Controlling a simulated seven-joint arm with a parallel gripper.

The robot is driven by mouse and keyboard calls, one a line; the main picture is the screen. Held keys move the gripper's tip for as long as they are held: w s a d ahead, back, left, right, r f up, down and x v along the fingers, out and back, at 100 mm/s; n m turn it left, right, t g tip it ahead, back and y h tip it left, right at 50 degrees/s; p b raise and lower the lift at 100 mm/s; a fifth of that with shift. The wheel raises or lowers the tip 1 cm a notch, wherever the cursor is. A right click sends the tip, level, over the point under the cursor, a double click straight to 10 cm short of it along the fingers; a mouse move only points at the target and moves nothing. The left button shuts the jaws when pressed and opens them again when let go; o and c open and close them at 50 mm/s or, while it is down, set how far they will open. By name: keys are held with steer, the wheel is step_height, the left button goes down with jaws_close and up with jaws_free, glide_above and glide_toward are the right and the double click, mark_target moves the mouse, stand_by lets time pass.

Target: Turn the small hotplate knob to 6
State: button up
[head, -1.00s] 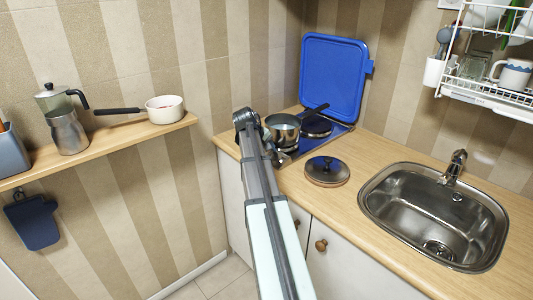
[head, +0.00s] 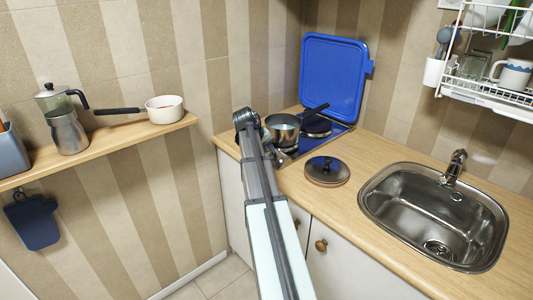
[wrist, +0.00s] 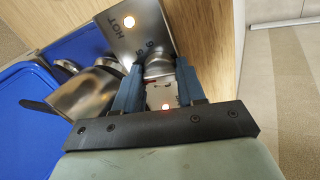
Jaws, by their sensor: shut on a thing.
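My gripper (wrist: 160,84) is shut on a knob (wrist: 160,95) on the metal front panel (wrist: 138,35) of the hob. The fingers lie on both sides of the knob and hide part of it. The panel shows the word HOT beside a lit lamp, and the digits 6 and 5 near the knob. The knob's pointer and exact setting cannot be made out. In the head view my arm covers the panel and knob. The hob (head: 335,130) has its blue lid (head: 332,78) raised against the wall.
A steel saucepan (head: 282,128) stands on the hob close to my arm; it also shows in the wrist view (wrist: 85,95). A dark round lid (head: 327,171) lies on the worktop between hob and sink (head: 435,225). A wooden shelf (head: 110,145) holds pots at left.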

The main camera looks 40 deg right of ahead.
steer(key=m, duration=1.2)
steer(key=shift+m, duration=1.8)
steer(key=o, duration=1.1)
steer(key=shift+c, duration=0.2)
steer(key=shift+r, duration=0.1)
steer(key=v, duration=1.3)
steer(key=shift+a+r, duration=0.15)
steer(key=shift+r, duration=0.15)
